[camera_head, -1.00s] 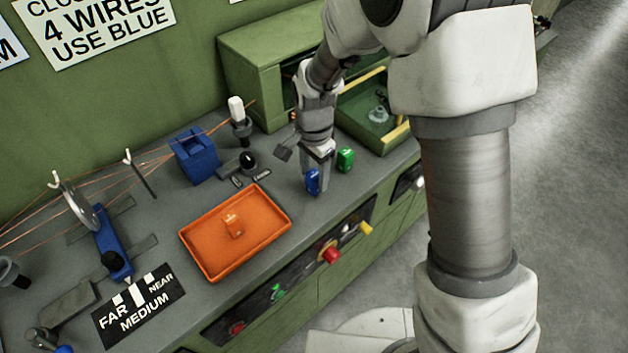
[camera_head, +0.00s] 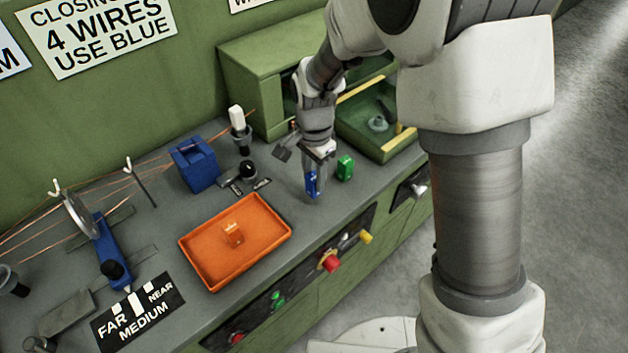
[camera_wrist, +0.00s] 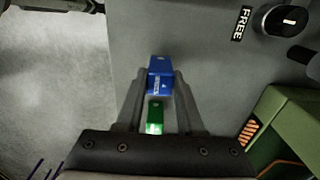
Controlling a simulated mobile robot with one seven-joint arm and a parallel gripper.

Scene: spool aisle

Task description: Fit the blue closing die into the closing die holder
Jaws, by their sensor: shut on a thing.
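The blue closing die (camera_head: 310,185) stands upright on the grey bench near its front edge; whether it touches the bench is hard to tell. My gripper (camera_head: 314,183) points down over it, with its fingers on both sides, shut on the die. In the wrist view the blue die (camera_wrist: 159,78) sits between the fingertips (camera_wrist: 157,88). A blue block with a recess (camera_head: 195,164) stands at the back of the bench, left of my gripper; I cannot tell whether it is the closing die holder.
A green die (camera_head: 345,168) stands close to the right of my gripper. A green open bin (camera_head: 372,147) is behind right. Copper wires cross the bench at left.

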